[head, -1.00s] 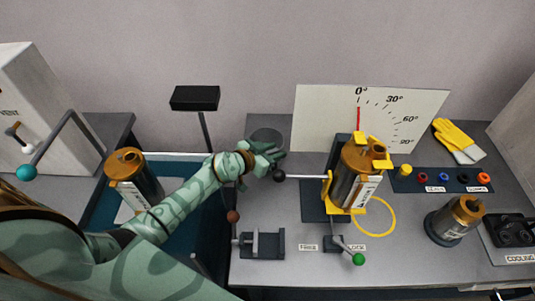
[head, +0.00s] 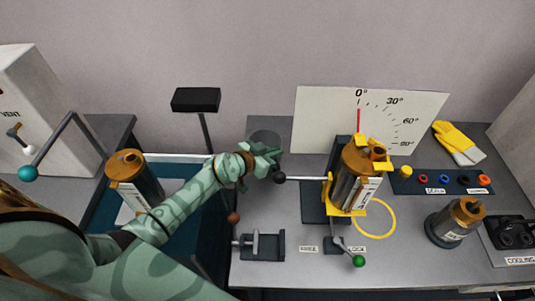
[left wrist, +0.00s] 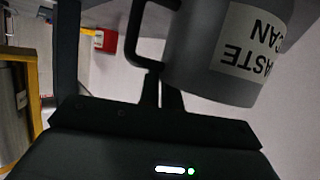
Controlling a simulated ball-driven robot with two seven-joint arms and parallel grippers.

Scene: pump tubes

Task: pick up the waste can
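The waste can (head: 264,136) is a grey cup at the back of the bench, just beyond my left gripper (head: 272,156) in the head view, which partly covers it. In the left wrist view the can (left wrist: 205,60) shows large, with a white label reading "WASTE CAN" upside down and a dark handle (left wrist: 136,40) at its left. My left gripper's fingers (left wrist: 162,92) are close together at the lower part of the handle and appear shut on it; their very tips are hidden there. My right gripper is not in view.
A black-knobbed lever (head: 279,177) lies close right of my left gripper. The yellow-clamped pump (head: 358,180) stands right of it before an angle board (head: 320,120). A small vise (head: 262,246) is in front. Another pump (head: 135,178) stands left, beside my arm.

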